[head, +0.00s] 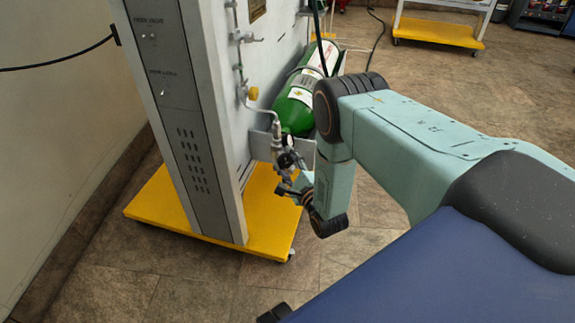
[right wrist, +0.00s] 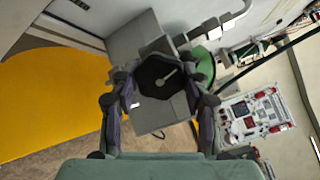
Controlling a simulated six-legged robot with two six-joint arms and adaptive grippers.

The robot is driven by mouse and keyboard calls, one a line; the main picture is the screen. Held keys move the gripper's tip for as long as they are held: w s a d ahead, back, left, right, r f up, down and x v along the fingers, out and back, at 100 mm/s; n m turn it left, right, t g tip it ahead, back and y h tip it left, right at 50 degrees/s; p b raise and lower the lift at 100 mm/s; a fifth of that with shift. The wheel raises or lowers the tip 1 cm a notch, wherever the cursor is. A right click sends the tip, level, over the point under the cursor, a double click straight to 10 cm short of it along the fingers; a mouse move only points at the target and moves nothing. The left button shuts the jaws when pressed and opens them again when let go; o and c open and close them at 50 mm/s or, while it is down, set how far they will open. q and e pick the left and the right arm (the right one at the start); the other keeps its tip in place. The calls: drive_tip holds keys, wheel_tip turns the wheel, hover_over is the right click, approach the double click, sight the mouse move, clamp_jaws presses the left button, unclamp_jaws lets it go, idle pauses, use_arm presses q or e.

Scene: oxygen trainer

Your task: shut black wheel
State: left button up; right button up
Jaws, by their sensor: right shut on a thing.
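The black wheel (right wrist: 160,72) is a dark, many-sided knob with a pale pointer mark on its face. It sits in the middle of the right wrist view, between the two fingers of my right gripper (right wrist: 163,84), which is shut on its sides. In the head view my right gripper (head: 289,183) is low beside the panel stand, just below the green cylinder. There the gripper and wrist cover most of the wheel. My left gripper is not in view.
The stand has a yellow base (head: 160,207). Tiled floor is open in front, and another yellow-based stand (head: 437,33) is behind.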

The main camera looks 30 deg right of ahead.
drive_tip(key=shift+m+b, duration=0.45)
drive_tip(key=shift+m, duration=1.15)
drive_tip(key=o, duration=1.2)
drive_tip(key=shift+c, duration=0.2)
drive_tip(key=shift+s+f, duration=0.1)
drive_tip(key=s+a, duration=0.1)
drive_tip(key=s, duration=1)
drive_tip(key=shift+s+a, duration=0.3)
drive_tip(key=shift+s, duration=0.1)
